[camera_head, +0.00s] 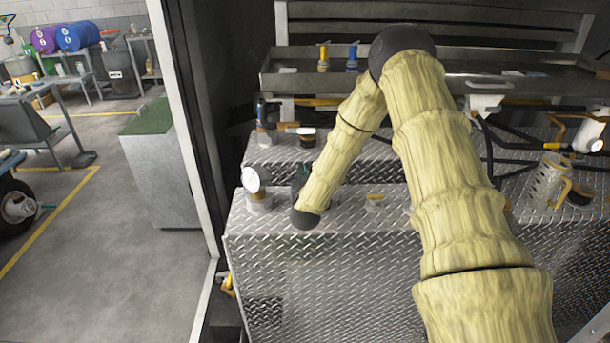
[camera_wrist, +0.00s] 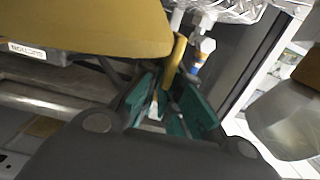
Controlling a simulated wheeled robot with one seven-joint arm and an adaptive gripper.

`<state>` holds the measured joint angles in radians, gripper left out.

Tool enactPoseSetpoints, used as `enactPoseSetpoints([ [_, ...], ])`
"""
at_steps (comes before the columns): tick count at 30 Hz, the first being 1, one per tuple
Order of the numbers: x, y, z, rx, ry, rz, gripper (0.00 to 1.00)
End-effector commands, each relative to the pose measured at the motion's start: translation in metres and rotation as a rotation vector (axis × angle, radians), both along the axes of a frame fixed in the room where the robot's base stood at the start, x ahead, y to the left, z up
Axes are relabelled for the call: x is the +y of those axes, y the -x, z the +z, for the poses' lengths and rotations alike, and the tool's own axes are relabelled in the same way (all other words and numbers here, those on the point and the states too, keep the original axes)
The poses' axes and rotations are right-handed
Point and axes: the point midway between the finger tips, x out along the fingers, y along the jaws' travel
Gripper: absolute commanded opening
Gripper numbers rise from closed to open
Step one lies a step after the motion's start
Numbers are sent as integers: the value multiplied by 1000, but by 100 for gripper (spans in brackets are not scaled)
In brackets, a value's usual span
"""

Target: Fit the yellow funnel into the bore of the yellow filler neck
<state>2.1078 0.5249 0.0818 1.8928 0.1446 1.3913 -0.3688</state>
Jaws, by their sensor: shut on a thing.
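My gripper (camera_wrist: 172,88), with teal fingers, is shut on a yellow piece (camera_wrist: 176,58) in the wrist view. A broad yellow surface (camera_wrist: 85,28) fills the upper left there. Both appear to be parts of the yellow funnel, though their join is not clear. In the head view my forearm hides the funnel and most of the gripper. The funnel's spout end cannot be made out.
The tread-plate step (camera_head: 330,222) also bears a can with a white round face (camera_head: 255,181) at left. A dark-topped jar (camera_head: 307,138) stands behind. Yellow (camera_head: 323,60) and blue (camera_head: 352,60) fittings stand by the rear metal tray. A perforated metal jug (camera_head: 546,181) stands right.

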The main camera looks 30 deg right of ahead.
Motion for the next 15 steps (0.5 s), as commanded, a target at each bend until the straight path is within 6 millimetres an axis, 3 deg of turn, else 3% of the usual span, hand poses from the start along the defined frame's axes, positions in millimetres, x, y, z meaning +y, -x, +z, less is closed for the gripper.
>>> enactPoseSetpoints([
  [1, 0, 0, -2, 0, 0, 0, 0],
  [6, 0, 0, -1, 0, 0, 0, 30],
  [15, 0, 1, -1, 0, 0, 0, 30],
])
